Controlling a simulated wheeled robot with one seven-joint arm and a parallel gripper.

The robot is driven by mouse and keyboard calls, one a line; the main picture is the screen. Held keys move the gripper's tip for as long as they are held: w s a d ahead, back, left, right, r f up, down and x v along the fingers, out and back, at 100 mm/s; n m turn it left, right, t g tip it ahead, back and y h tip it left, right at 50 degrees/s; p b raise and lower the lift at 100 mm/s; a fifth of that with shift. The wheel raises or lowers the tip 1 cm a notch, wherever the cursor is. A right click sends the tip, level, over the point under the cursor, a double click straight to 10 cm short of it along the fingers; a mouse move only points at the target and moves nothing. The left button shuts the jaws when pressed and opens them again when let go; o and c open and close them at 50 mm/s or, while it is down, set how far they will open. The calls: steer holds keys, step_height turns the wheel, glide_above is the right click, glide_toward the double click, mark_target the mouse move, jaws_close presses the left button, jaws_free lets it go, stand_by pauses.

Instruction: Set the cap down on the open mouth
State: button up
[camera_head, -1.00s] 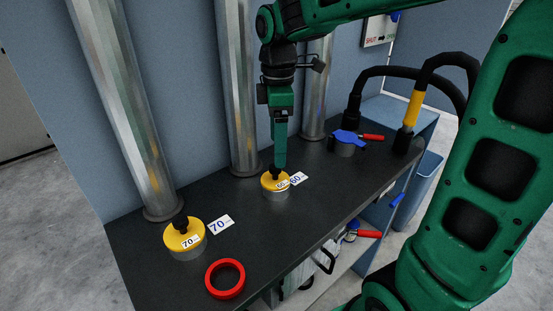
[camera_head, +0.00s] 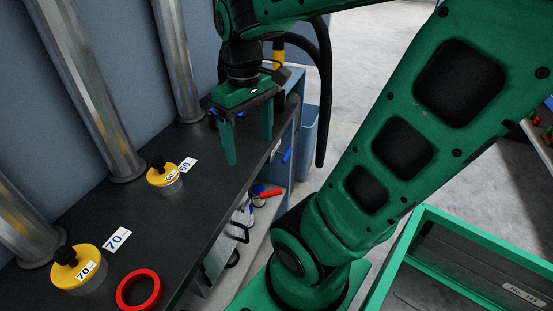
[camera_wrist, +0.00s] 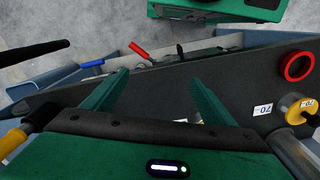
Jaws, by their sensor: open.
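The yellow cap marked 60 (camera_head: 163,175) sits on a short grey round mouth (camera_head: 172,188) on the dark bench, its black knob upward. It looks level. A second yellow cap marked 70 (camera_head: 78,268) sits on another grey mouth nearer the front; it also shows at the right of the wrist view (camera_wrist: 298,106). My gripper (camera_head: 249,148) is open and empty, to the right of the 60 cap and apart from it. In the wrist view my fingers (camera_wrist: 160,76) are spread with nothing between them.
A red ring (camera_head: 139,290) lies on the dark bench (camera_head: 185,225) near its front edge. Vertical metal pipes (camera_head: 90,90) rise along the back. A green tray (camera_head: 425,222) is at lower right.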

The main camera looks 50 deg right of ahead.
steer(key=s+d+f+m, duration=0.2)
steer(key=s+f+m, duration=0.2)
steer(key=s+m, duration=0.2)
steer(key=shift+s+d, duration=0.3)
steer(key=shift+s, duration=0.5)
steer(key=shift+w+f, duration=0.2)
steer(key=shift+w, duration=0.4)
